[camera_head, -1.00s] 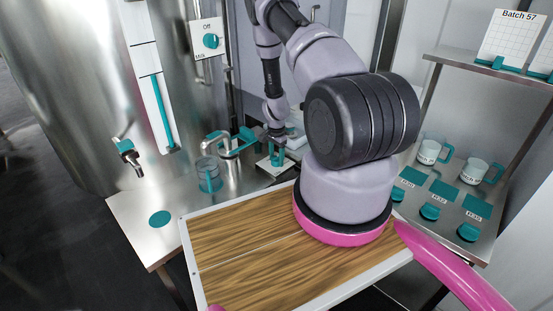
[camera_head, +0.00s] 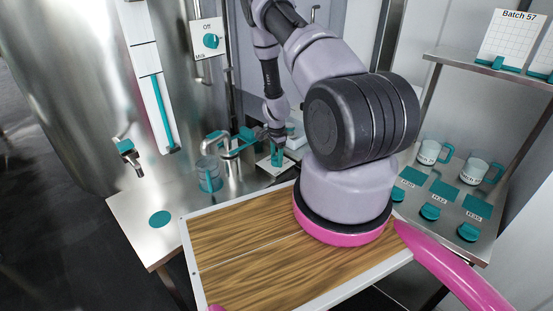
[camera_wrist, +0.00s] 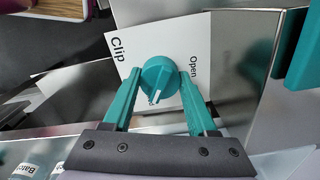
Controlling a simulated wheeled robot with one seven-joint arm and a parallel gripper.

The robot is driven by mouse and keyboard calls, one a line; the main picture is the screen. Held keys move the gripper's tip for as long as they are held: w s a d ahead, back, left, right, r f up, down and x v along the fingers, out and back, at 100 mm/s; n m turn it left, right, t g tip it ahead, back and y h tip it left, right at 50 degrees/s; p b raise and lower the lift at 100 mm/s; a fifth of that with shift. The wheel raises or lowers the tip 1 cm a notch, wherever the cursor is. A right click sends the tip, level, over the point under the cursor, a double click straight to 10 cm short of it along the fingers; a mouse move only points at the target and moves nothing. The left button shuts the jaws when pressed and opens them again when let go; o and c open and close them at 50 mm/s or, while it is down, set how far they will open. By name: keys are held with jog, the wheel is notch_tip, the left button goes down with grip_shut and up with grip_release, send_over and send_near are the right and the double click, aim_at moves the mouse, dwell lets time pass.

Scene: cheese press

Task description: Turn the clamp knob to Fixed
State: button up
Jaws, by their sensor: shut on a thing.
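In the wrist view, a round teal knob (camera_wrist: 158,72) sits on a white plate (camera_wrist: 205,38) printed "Clip", with "Open" printed on the right side. A white mark on the knob points to the lower part of the picture, away from "Open". My gripper (camera_wrist: 161,84) has its teal fingers on both sides of the knob and is shut on it. In the head view, my gripper (camera_head: 276,150) is low over the counter at the back, and the knob cannot be told apart there. No "Fixed" label is readable.
A glass jug (camera_head: 209,175) and a curved tap (camera_head: 222,146) stand left of my gripper. A large steel vat (camera_head: 80,90) is at the left. A wooden board (camera_head: 235,260) lies in front. A shelf with mugs (camera_head: 428,152) is at the right.

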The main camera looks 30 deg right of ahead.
jog(key=o, duration=1.4)
jog(key=shift+c, duration=0.2)
notch_tip(320, 180, up, 11)
jog(key=shift+f, duration=0.1)
notch_tip(320, 180, up, 16)
jog(key=n+t+y, duration=0.1)
jog(key=n+t, duration=0.1)
send_over(276, 157)
jog(key=w+a, duration=0.2)
jog(key=a, duration=0.3)
jog(key=s+a+r+n+t+y, duration=0.1)
jog(key=s+a+r+n, duration=0.15)
jog(key=r, duration=0.55)
jog(key=s+a+r+n, duration=0.1)
jog(key=s+a+r, duration=0.15)
jog(key=r, duration=0.55)
jog(key=s+a+r+n+t, duration=0.2)
jog(key=s+r, duration=0.6)
jog(key=s, duration=0.4)
jog(key=s+a+r+n+t, duration=0.2)
jog(key=s+r+n, duration=0.3)
jog(key=s+r, duration=0.4)
jog(key=s+a, duration=0.1)
jog(key=s, duration=0.2)
jog(key=shift+r, duration=0.2)
